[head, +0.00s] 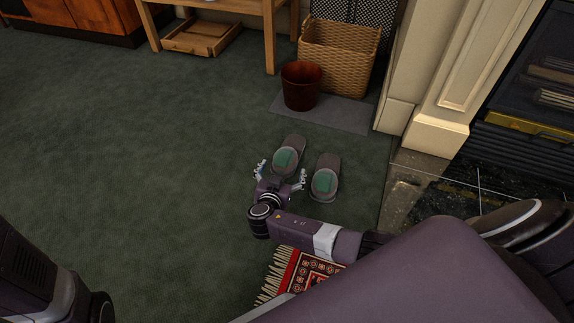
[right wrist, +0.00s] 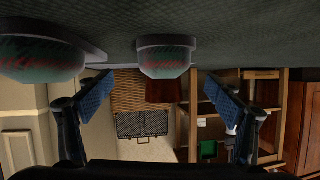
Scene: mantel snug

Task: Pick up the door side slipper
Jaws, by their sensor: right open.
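Two grey slippers with green patches lie side by side on the dark green carpet. The left slipper (head: 289,153) is just beyond my right gripper (head: 281,172); the right slipper (head: 326,178) lies nearer the hearth. No door is in view to tell which is door side. My right gripper is open and empty, low behind the left slipper, its fingers spread to either side. In the upside-down right wrist view, the left slipper (right wrist: 165,57) sits between the fingers, and the right slipper (right wrist: 42,57) is at the left. My left gripper is out of view.
A dark red bin (head: 301,87) and a wicker basket (head: 339,58) stand beyond on a grey mat (head: 340,112). A stone hearth (head: 405,185) lies to the right. A fringed red rug (head: 303,270) lies below my right arm. Carpet to the left is clear.

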